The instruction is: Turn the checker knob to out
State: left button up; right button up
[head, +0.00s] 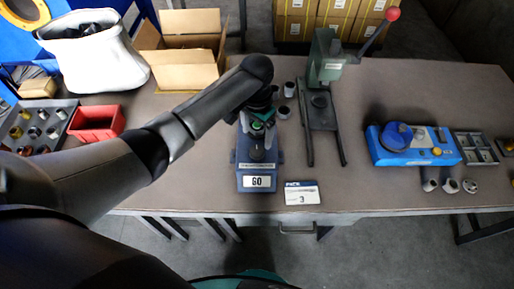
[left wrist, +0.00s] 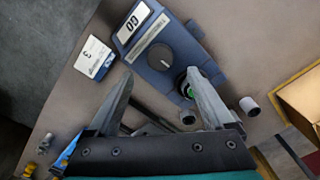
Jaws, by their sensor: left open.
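The checker is a blue box (head: 243,177) on the table, with a "GO" sign (head: 258,181) on its front. It also shows in the left wrist view (left wrist: 138,50). There its round black knob (left wrist: 160,57) sits between the sign and a green-lit round opening (left wrist: 187,88). My left gripper (left wrist: 159,72) is open and empty, its fingertips spread on either side of the knob in that picture. I cannot tell whether they touch it. In the head view my left arm hangs over the checker and hides part of it. My right gripper is not in view.
A card marked 3 (head: 302,193) lies right of the checker. A green press with a red-ended lever (head: 327,65) stands behind right. Small grey cylinders (head: 289,89) stand behind the checker. A blue device (head: 412,146) is farther right; a red bin (head: 97,122) and open carton (head: 185,75) are left.

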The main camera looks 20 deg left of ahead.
aim_at(257, 150)
pick_arm(q)
notch_tip(257, 150, down, 7)
jog(key=shift+f+b, duration=0.15)
jog(key=shift+b, duration=0.7)
jog(key=shift+c, duration=0.4)
